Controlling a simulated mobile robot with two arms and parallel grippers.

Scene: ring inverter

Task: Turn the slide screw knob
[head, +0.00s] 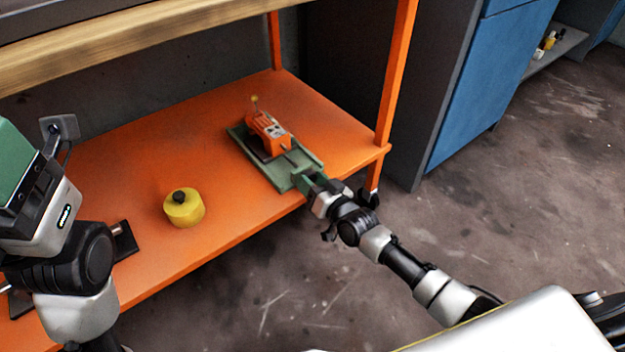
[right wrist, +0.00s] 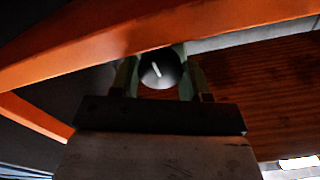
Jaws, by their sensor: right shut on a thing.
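The orange device (head: 268,132) sits on a green base plate (head: 283,172) on the orange shelf. My right gripper (head: 308,180) is at the near right end of the base plate, at the shelf's front edge. In the right wrist view a round dark knob (right wrist: 160,69) with a white mark shows between the two fingers of my right gripper (right wrist: 156,78), which is shut on it. The white mark is tilted slightly off vertical. My left arm (head: 60,215) is at the left of the head view; its fingertips cannot be made out clearly.
A yellow round container (head: 184,209) with a black cap stands on the orange shelf (head: 130,190) left of the device. An orange post (head: 394,80) rises at the shelf's right corner. A blue cabinet (head: 480,90) stands to the right. The floor in front is clear.

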